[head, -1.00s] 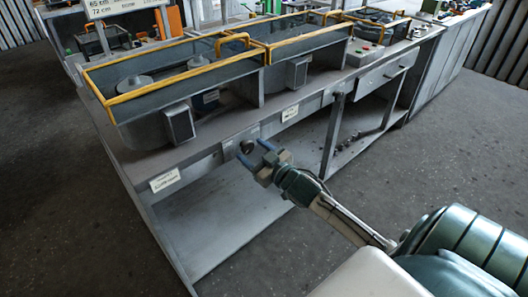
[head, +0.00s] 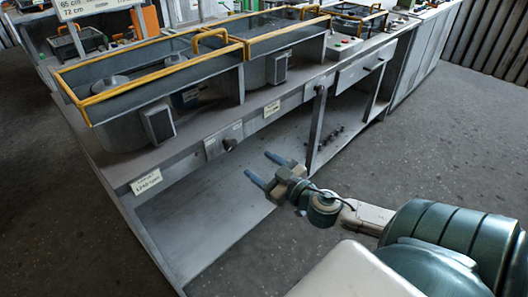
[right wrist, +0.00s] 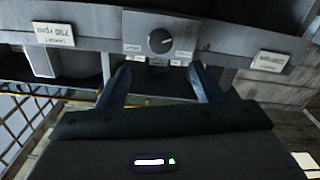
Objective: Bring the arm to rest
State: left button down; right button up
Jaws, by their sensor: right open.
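My right gripper (head: 266,168) is in front of the workbench, below its front edge, with its two blue fingers apart and nothing between them. In the right wrist view the open fingers (right wrist: 158,85) point toward a dark round knob (right wrist: 160,41) on a grey plate, with clear space between. The knob (head: 229,144) also shows in the head view on the bench's front edge, left of and above the gripper, apart from it. My left gripper is not in view.
The workbench (head: 160,158) carries blower housings under yellow-framed covers (head: 150,68). Its lower shelf (head: 215,190) is mostly bare, with small dark bits near the right. A drawer (head: 365,66) is at the right. The floor (head: 450,130) right of the bench is clear.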

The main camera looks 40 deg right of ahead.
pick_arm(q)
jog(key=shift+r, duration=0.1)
pick_arm(e)
jog(key=shift+s, duration=0.15)
dwell(0.4)
